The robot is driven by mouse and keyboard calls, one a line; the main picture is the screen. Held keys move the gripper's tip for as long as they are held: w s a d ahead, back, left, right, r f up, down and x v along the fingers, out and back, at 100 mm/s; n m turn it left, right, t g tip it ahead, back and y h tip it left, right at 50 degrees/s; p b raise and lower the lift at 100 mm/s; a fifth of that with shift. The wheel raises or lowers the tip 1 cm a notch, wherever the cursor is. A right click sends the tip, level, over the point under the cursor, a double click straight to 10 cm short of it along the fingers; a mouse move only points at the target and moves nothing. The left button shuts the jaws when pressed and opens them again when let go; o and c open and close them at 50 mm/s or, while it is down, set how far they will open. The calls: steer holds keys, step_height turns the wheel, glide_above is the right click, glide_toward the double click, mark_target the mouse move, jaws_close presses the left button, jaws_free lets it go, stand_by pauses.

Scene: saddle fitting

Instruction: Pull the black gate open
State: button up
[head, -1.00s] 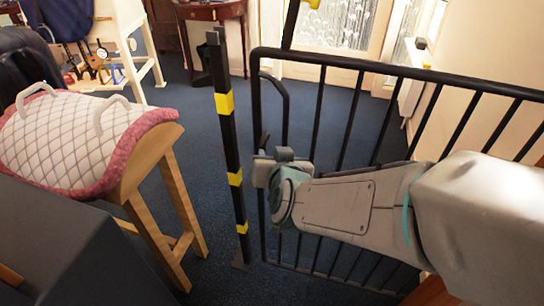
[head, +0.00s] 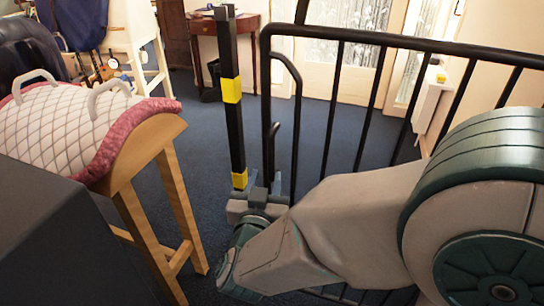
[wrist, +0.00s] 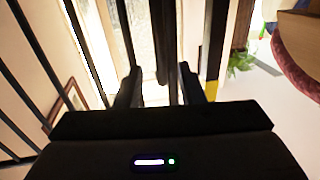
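The black gate (head: 400,42) has a top rail and upright bars. It stands to the right of a black post (head: 232,125) with yellow bands, with a narrow gap between them. A curved black bar (head: 297,110) is attached near the gate's free edge. My gripper (head: 265,186) is low at that edge, beside the post. In the wrist view, my gripper's fingers (wrist: 162,78) stand apart, with dark upright bars showing between and beyond them. I cannot tell whether a finger touches a bar. My forearm hides the gate's lower part.
A quilted white and pink saddle pad (head: 70,120) lies on a wooden stand (head: 180,200) at left, close to my arm. A dark block (head: 60,245) fills the lower left. Blue carpet (head: 330,130) lies open beyond the gate. A small table (head: 235,24) stands at the back.

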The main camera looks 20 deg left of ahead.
mark_target(271, 158)
steer(key=w, duration=0.6)
steer(key=w+a+b, duration=0.1)
steer(key=w, duration=0.2)
jaws_close()
